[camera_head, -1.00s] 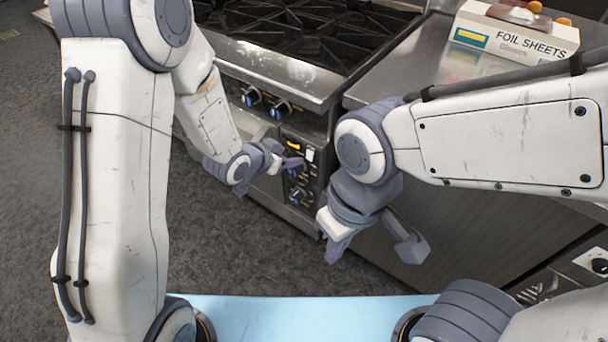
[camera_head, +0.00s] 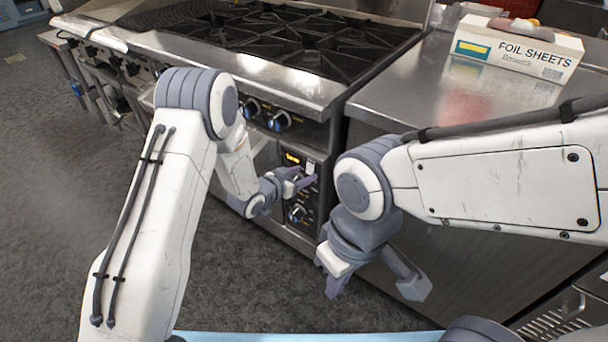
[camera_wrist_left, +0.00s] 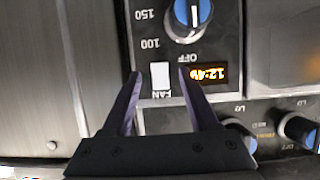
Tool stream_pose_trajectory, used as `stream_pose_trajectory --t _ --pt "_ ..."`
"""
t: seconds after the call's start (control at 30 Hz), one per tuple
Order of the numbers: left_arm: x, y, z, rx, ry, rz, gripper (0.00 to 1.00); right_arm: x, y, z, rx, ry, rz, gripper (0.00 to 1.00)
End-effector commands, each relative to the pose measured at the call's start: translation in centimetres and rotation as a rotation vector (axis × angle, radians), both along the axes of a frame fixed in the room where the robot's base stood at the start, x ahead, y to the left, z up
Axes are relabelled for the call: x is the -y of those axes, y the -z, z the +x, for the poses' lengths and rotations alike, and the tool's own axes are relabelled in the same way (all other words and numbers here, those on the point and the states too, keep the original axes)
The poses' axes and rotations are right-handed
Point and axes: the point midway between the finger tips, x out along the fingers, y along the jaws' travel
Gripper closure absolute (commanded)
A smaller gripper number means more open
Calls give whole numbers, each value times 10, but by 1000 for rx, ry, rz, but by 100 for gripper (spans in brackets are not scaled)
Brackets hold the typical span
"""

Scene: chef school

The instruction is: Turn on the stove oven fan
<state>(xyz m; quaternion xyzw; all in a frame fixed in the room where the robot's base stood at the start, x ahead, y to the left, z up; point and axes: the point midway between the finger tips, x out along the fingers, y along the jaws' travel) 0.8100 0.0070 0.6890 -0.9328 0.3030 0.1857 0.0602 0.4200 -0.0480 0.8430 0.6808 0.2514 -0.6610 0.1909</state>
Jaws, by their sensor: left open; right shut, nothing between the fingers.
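The oven control panel (camera_wrist_left: 222,45) fills the left wrist view upside down. It has a white FAN switch (camera_wrist_left: 160,78), a lit orange clock (camera_wrist_left: 208,74) and a blue-capped dial (camera_wrist_left: 188,14). My left gripper (camera_wrist_left: 159,74) is open, with one fingertip on each side of the switch. I cannot tell whether either touches it. In the head view my left gripper (camera_head: 304,178) is at the panel on the stove's front (camera_head: 330,134), partly covering it. My right gripper (camera_head: 335,288) is shut and empty, lower and nearer, in front of the steel counter's side.
The steel counter (camera_head: 430,90) stands right of the stove and holds a foil sheets box (camera_head: 515,50). Black burner grates (camera_head: 290,42) top the stove. More knobs (camera_wrist_left: 299,130) sit beside my left gripper. Grey floor (camera_head: 60,190) is open at the left.

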Motion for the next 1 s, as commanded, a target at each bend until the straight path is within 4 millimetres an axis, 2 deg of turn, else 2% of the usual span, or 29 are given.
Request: stream_pose_trajectory --t 0.4,0.47,0.5,0.57,0.77,1.0 --pt "6 4 7 0 0 0 40 0 1 0 0 0 0 100" --pt "6 4 7 0 0 0 63 0 1 0 0 0 0 100" --pt "6 4 7 0 0 0 78 0 1 0 0 0 0 100" --pt "6 4 7 0 0 0 100 0 1 0 0 0 0 100" --pt "6 6 7 8 1 -6 100 0 6 0 0 0 0 100" --pt "5 17 7 110 0 -81 100 0 43 0 0 0 0 100"
